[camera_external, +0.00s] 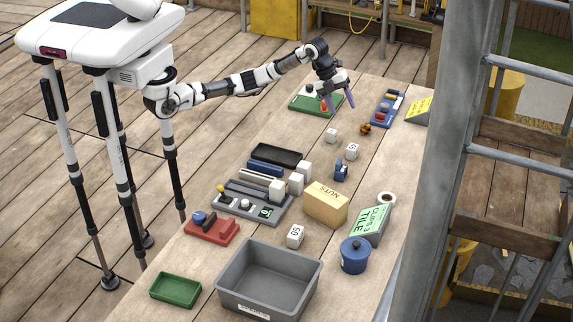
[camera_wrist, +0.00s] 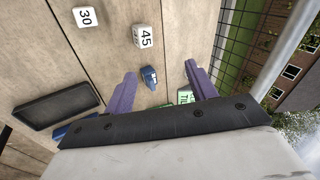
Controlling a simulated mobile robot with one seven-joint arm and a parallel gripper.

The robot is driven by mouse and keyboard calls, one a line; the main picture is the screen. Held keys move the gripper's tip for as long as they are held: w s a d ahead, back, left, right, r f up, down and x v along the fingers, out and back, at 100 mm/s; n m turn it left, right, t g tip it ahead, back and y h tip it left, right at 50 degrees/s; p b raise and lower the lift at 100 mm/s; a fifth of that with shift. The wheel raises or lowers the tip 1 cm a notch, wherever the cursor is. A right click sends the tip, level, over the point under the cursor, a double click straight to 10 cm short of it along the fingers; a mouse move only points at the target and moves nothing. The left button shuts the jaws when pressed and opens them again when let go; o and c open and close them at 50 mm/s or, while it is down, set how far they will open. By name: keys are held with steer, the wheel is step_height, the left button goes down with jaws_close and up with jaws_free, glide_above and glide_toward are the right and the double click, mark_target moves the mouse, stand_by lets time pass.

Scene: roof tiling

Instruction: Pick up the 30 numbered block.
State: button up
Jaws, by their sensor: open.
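The white block marked 30 (camera_wrist: 85,17) is at the top left of the wrist view, label up on the wooden table. In the external view, a small white block (camera_external: 331,135) below my gripper appears to be it, though its number is too small to read. My gripper (camera_external: 338,104) is open and empty above the far part of the table, beyond that block and apart from it. Its two purple fingers also show in the wrist view (camera_wrist: 160,75). A white block marked 45 (camera_wrist: 146,36) lies to the right of the 30 block; it also shows in the external view (camera_external: 352,151).
A blue item (camera_external: 341,172) stands near the 45 block. An orange-brown object (camera_external: 365,128) lies right of the small white block. A green tray (camera_external: 303,103) is by my gripper. A black tray (camera_external: 276,155), NUTS box (camera_external: 326,206) and grey bin (camera_external: 240,279) are nearer.

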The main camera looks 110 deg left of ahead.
steer(key=s+a+f+m+g+p, duration=0.2)
steer(key=s+a+f+g, duration=0.2)
steer(key=s+a+g, duration=0.15)
glide_above(329, 133)
steer(key=d, duration=0.1)
steer(key=shift+y, duration=0.4)
steer(key=f, duration=0.7)
steer(key=shift+s+f+p, duration=0.1)
steer(key=shift+s+p, duration=0.2)
steer(key=shift+s, duration=0.1)
steer(key=shift+w+a+f+p, duration=0.15)
steer(key=shift+f+p, duration=0.2)
steer(key=shift+f, duration=0.7)
steer(key=shift+w+a+f+p, duration=0.1)
steer(key=shift+f+p, duration=0.2)
steer(key=shift+f, duration=0.7)
steer(key=shift+w+a+f+p, duration=0.15)
steer(key=shift+f+p, duration=0.2)
steer(key=shift+f, duration=0.7)
steer(key=c, duration=1.1)
steer(key=shift+o, duration=0.2)
steer(key=shift+r, duration=0.1)
